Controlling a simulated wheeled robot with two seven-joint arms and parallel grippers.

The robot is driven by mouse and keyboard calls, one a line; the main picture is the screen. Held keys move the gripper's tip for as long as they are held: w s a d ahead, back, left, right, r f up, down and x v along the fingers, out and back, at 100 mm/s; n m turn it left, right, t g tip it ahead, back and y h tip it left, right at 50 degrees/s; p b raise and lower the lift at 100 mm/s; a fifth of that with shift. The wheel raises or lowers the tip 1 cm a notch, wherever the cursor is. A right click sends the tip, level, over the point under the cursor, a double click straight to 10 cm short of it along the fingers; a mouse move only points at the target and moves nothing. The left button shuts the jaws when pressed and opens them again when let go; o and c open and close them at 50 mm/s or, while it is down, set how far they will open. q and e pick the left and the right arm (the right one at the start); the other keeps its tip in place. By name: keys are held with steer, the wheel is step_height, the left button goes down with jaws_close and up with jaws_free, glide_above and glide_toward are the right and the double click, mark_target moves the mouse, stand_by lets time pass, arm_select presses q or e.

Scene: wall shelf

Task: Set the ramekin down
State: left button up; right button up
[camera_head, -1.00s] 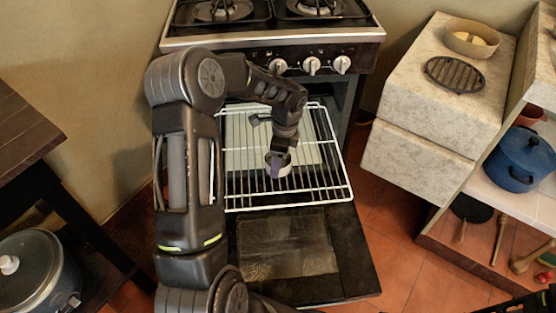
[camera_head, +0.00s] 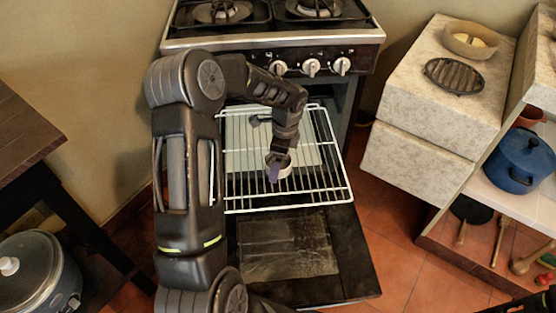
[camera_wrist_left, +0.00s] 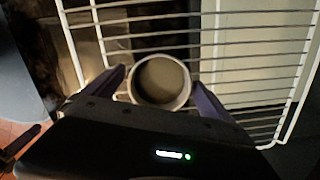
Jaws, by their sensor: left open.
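The ramekin (camera_head: 285,162), a small round pale cup, sits upright on the wire oven rack (camera_head: 322,182), which is pulled out over the lowered oven door. It also shows in the left wrist view (camera_wrist_left: 160,80), seen from above, with a plain interior. My left gripper (camera_head: 277,168) reaches down to it from above. In the left wrist view its purple fingers (camera_wrist_left: 160,88) stand open, one on each side of the ramekin, with a small gap visible at the right finger. Whether the left finger touches it is hard to tell. My right gripper cannot be made out.
The oven door (camera_head: 310,250) lies open below the rack. Stone-like blocks (camera_head: 430,110) at the right hold a bowl (camera_head: 470,40) and a dark grill plate (camera_head: 454,75). A blue pot (camera_head: 522,160) stands on a shelf. Bare rack surrounds the ramekin.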

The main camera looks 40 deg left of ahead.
arm_select(q)
step_height(320, 180, up, 8)
steer(key=p, duration=0.1)
steer(key=shift+w+d+f, duration=0.15)
steer(key=shift+d+f, duration=0.1)
steer(key=shift+d, duration=0.15)
stand_by(1.0)
